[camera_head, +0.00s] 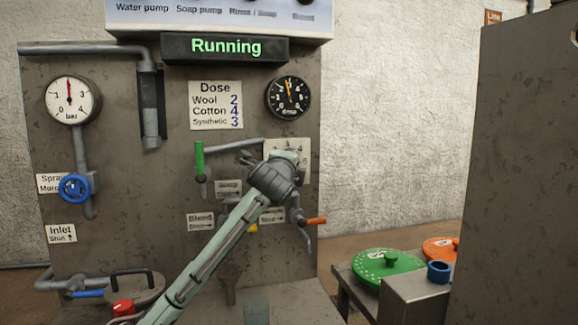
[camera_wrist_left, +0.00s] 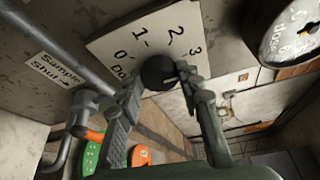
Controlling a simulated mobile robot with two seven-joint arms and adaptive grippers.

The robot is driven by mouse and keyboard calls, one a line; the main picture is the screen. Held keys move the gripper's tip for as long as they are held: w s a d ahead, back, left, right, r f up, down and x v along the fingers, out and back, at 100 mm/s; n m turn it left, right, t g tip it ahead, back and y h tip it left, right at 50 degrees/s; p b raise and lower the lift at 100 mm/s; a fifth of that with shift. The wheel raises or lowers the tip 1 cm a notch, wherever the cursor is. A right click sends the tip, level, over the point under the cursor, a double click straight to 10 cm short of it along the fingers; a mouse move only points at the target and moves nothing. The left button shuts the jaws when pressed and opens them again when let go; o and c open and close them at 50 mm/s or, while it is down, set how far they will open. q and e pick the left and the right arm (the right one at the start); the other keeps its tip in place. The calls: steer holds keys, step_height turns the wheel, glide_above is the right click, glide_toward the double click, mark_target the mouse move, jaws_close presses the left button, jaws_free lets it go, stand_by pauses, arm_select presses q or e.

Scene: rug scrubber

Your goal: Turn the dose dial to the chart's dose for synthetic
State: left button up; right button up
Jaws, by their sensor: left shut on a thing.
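The dose chart (camera_head: 215,105) reads Wool 2, Cotton 4, Synthetic 3. The dial's white plate (camera_head: 301,152) is partly covered by my left gripper (camera_head: 287,160) in the head view; the knob is hidden there. In the left wrist view the plate (camera_wrist_left: 118,42) shows 0, 1, 2 and 3. My left gripper (camera_wrist_left: 160,82) is shut on the black dial knob (camera_wrist_left: 157,70). A pale mark shows near the knob's right side, but the number it points to is unclear. The black dose gauge (camera_head: 288,97) has its yellow needle almost upright. My right gripper is out of view.
A sign (camera_head: 225,47) reads Running. A green lever (camera_head: 199,160), an orange-handled valve (camera_head: 315,221) and pipes surround the dial. A pressure gauge (camera_head: 71,99) and blue wheel (camera_head: 75,187) are at left. Green (camera_head: 387,266) and orange discs lie at lower right.

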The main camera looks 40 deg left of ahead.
arm_select(q)
steer(key=o, duration=1.2)
steer(key=shift+c, duration=0.2)
steer(key=v, duration=1.2)
